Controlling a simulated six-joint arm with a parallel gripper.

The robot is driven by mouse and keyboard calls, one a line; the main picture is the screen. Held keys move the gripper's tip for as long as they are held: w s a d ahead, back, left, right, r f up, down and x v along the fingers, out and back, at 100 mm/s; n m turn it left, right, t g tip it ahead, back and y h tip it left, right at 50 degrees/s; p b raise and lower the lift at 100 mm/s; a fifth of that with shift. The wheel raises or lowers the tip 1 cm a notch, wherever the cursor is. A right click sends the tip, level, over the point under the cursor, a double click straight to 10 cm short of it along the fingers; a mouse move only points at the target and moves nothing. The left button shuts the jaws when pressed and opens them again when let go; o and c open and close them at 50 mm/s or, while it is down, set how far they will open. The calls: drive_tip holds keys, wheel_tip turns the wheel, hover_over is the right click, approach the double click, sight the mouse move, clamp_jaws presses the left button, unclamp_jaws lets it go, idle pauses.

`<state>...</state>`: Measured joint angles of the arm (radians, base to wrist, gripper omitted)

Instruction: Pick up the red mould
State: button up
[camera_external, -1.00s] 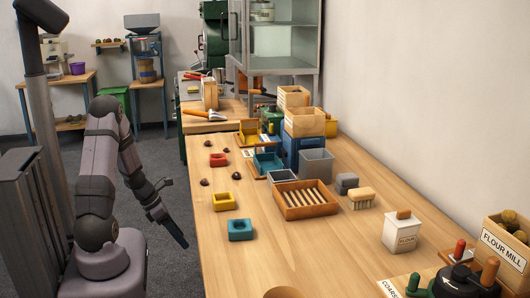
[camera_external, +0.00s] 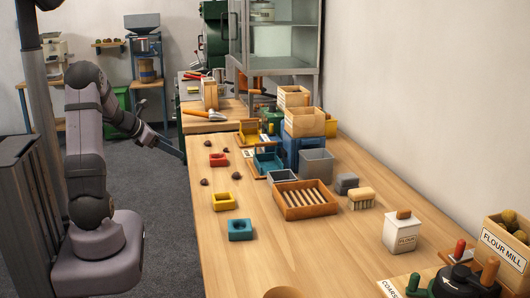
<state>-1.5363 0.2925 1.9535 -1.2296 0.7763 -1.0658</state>
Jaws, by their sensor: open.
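The red mould (camera_external: 218,160) is a small square block with a hollow in its top. It sits on the wooden table near the left edge, towards the back. My gripper (camera_external: 178,153) is off the table's left edge, left of the red mould and apart from it. It is open, and nothing shows between its fingers. A yellow mould (camera_external: 222,202) and a blue mould (camera_external: 240,230) of similar shape stand nearer the camera.
Several chestnuts, one of them here (camera_external: 204,182), lie loose around the red mould. A slatted wooden tray (camera_external: 305,213), a grey bin (camera_external: 316,163) and coloured trays stand to the right. A flour box (camera_external: 403,232) is at the right.

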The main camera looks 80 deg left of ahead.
wheel_tip(320, 180, up, 6)
drive_tip(key=w+m+t, duration=0.1)
drive_tip(key=w+m, duration=0.1)
drive_tip(key=m, duration=0.1)
drive_tip(key=m+t+h+p, duration=0.2)
drive_tip(key=t+h, duration=0.1)
drive_tip(key=h, duration=0.2)
approach(217, 156)
drive_tip(key=w+f, duration=0.1)
drive_tip(key=w+a+f, duration=0.1)
drive_tip(key=shift+w+f, duration=0.15)
drive_tip(key=shift+f, duration=0.15)
drive_tip(key=shift+w+d+t+h, duration=0.15)
drive_tip(key=shift+d+t+h, duration=0.25)
drive_tip(key=shift+p+x, duration=0.3)
drive_tip(key=shift+x, duration=0.85)
drive_tip(key=x, duration=0.2)
drive_tip(key=p+x, duration=0.1)
drive_tip(key=x, duration=0.1)
drive_tip(key=shift+w+r, duration=0.15)
drive_tip(key=shift+r, duration=0.25)
drive_tip(key=shift+w+f, duration=0.25)
drive_tip(key=shift+w, duration=0.3)
drive_tip(key=shift+c, duration=0.3)
